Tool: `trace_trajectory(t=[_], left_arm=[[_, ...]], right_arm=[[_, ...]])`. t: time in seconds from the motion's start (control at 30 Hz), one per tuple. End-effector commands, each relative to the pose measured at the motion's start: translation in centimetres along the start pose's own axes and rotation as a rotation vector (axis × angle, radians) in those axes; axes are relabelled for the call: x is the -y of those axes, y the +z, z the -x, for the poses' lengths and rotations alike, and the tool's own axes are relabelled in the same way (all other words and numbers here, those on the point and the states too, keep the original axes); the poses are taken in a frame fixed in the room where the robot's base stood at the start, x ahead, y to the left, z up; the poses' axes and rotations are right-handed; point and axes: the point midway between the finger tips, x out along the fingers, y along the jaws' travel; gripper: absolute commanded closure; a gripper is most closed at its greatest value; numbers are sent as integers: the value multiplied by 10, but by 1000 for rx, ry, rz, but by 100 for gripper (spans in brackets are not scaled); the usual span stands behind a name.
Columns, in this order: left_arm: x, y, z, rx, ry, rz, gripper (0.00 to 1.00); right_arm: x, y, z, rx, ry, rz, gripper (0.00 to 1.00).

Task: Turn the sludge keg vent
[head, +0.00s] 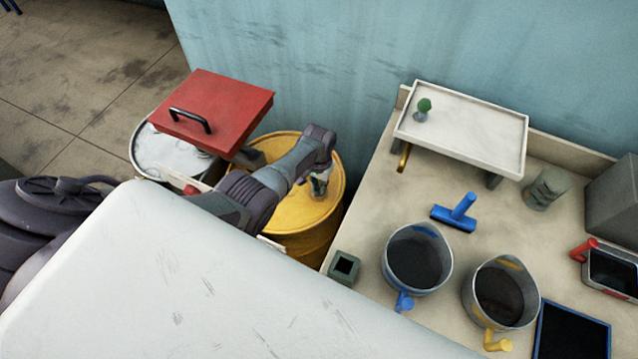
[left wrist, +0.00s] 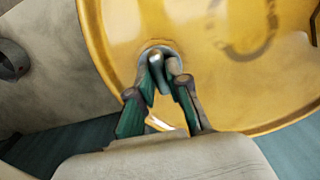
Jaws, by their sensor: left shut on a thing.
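The yellow sludge keg (head: 296,238) stands behind the white surface, left of the table. Its yellow top fills most of the left wrist view (left wrist: 200,75). A small grey metal vent (left wrist: 158,54) sits on the keg's top near the rim, partly hidden by the fingers. My left gripper (head: 319,186) reaches down over the keg top. In the left wrist view its fingertips (left wrist: 163,72) are closed around the vent. My right gripper is not in view.
The table at right holds a white raised tray (head: 465,130), a blue-handled pot (head: 418,258), a yellow-handled pot (head: 500,295) and a blue squeegee-like tool (head: 456,214). A blue wall rises behind.

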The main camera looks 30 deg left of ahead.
Motion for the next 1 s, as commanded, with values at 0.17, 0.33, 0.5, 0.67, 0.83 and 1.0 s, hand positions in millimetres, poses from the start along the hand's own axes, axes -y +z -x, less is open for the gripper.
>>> trace_trajectory(t=[0.17,0.33,0.5,0.67,0.83,1.0], left_arm=[[0,0,0,2,0,38,100],[0,1,0,2,-1,50,100],[0,1,0,2,0,51,100],[0,1,0,2,0,51,80],[0,0,0,1,0,50,58],[0,0,0,1,0,49,58]], right_arm=[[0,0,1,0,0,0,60],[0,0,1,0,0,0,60],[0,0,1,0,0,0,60],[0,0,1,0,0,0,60],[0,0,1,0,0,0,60],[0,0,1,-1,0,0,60]])
